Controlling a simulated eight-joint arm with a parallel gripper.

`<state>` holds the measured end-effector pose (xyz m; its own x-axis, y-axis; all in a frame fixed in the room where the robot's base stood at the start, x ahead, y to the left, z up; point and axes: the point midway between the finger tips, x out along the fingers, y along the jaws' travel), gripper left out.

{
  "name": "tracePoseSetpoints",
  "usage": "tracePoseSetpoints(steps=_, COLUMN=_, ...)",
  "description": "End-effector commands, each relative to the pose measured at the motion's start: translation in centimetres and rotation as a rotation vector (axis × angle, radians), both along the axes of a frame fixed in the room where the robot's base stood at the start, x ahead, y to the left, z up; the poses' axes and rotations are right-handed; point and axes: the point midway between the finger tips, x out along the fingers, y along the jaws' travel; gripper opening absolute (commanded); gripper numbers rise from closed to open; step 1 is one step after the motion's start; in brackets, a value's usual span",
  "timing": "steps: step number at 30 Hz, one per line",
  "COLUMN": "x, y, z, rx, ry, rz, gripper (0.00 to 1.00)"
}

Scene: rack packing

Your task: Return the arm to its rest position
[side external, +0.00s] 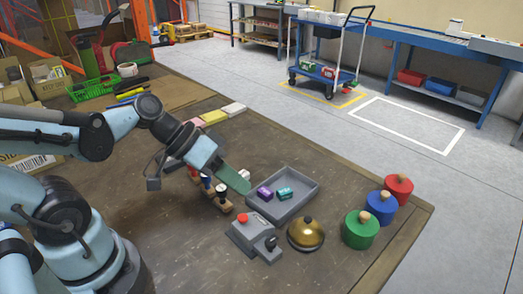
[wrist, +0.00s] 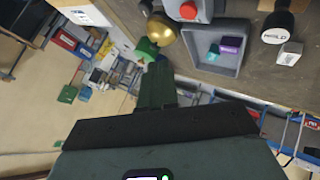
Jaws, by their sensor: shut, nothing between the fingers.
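My gripper (side external: 243,187) is shut and empty, its green fingers pressed together above the table. In the side view it hangs near the left edge of the grey tray (side external: 308,203), in front of part of a small wooden rack (side external: 224,205). The shut fingers also show in the wrist view (wrist: 157,85). The tray holds a purple block (side external: 264,194) and a teal block (side external: 285,193). The rack carries small items with dark and white tops and is partly hidden by my gripper.
A grey box with a red button (side external: 243,218) and a gold bell (side external: 306,233) stand in front of the tray. Green (side external: 360,230), blue (side external: 380,207) and red (side external: 398,188) knobbed cylinders stand near the table's right edge. Cartons and a green crate (side external: 94,88) lie at the back left.

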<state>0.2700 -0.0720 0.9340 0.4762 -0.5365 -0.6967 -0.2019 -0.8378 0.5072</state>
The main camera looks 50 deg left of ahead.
Motion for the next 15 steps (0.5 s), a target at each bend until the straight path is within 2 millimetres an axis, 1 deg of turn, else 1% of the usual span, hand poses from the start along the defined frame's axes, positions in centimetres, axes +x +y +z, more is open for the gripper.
tracePoseSetpoints(steps=5, x=0.0, y=0.0, z=0.0, rx=0.004, ry=0.001, rz=0.002, gripper=0.00)
tracePoseSetpoints(steps=8, x=0.1, y=0.5, z=-0.3, rx=0.048, ry=0.013, rz=0.019, gripper=0.00)
tracePoseSetpoints(steps=12, x=0.5, y=2.5, z=-0.6, rx=0.200, ry=0.029, rz=0.081, gripper=0.00)
tracePoseSetpoints(steps=15, x=0.9, y=4.2, z=-0.3, rx=0.323, ry=0.017, rz=0.137, gripper=0.00)
